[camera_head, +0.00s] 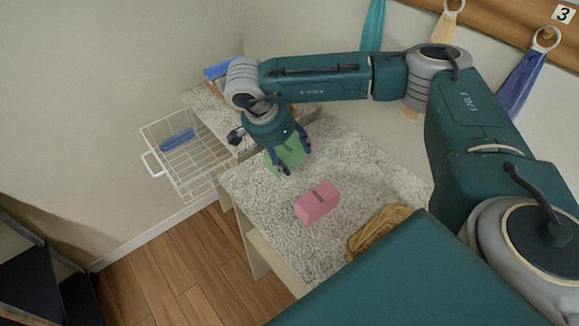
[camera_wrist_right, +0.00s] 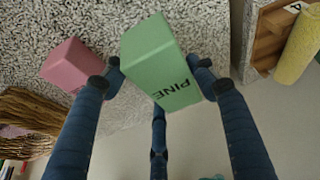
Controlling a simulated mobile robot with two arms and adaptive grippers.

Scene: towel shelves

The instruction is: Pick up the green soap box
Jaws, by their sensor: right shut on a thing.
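The green soap box (camera_wrist_right: 155,60), marked "PINE", is between the fingers of my right gripper (camera_wrist_right: 160,78) in the right wrist view. In the head view, the green box (camera_head: 290,152) is partly hidden behind my right gripper (camera_head: 286,158), over the far part of the speckled counter. The fingers are shut on it from both sides. I cannot tell whether its underside touches the counter. My left gripper is not in view.
A pink box (camera_head: 317,203) stands nearer on the speckled counter (camera_head: 255,190). A wicker basket (camera_head: 378,229) lies at its right. A white wire basket (camera_head: 187,168) holds a blue towel (camera_head: 177,139). Towels hang from a wall rail, including a blue one (camera_head: 520,82).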

